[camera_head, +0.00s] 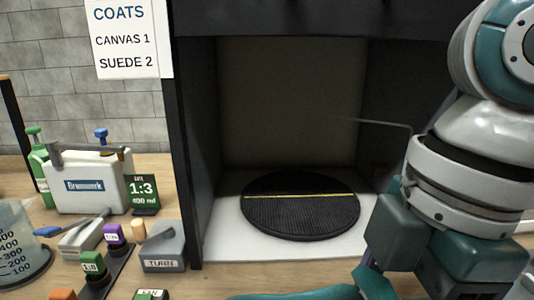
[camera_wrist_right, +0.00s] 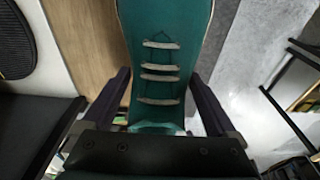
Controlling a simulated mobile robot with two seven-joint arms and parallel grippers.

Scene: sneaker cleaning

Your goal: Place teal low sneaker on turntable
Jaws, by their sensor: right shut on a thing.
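The teal low sneaker (camera_head: 300,294) shows only in part at the bottom edge of the head view. In the right wrist view its teal upper with pale laces (camera_wrist_right: 160,50) lies lengthwise between my two dark fingers. My right gripper (camera_wrist_right: 158,78) is shut on it. In the head view the gripper (camera_head: 372,282) is at the lower right, in front of the booth. The turntable (camera_head: 300,215) is a black ribbed disc with a yellow line, and it is bare. Its edge also shows at the left of the right wrist view (camera_wrist_right: 14,50). My left gripper is not in view.
The turntable sits on a white floor inside a dark open-fronted booth (camera_head: 187,150). A thin rod (camera_head: 375,123) crosses the booth's right side. A grey TURN box (camera_head: 162,248), a white Brunswerk container (camera_head: 88,182), a green sign (camera_head: 144,192) and a measuring beaker (camera_head: 18,245) stand left.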

